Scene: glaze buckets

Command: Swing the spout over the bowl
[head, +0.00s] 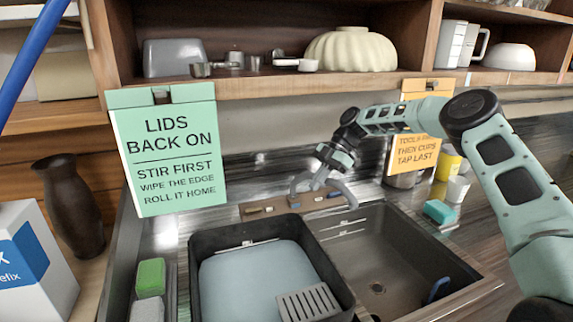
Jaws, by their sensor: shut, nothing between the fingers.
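The grey curved spout (345,191) stands at the back of the sink, on the wooden ledge behind the two basins. The right basin (400,240) is an empty dark bowl with a drain in its floor. A black tub (205,262) with pale blue liquid fills the left side. My gripper (319,180) points down at the spout from above and behind the sink. It is shut with nothing held, very close to the spout; whether they touch I cannot tell. My wrist partly hides the spout's upper part.
A grey slotted piece (308,302) sits at the tub's front right. Green sponge (150,278) lies left, teal sponge (439,211) right. A cup (457,188) stands right. The shelf above holds a cream bowl (350,50); signs (168,150) hang below it.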

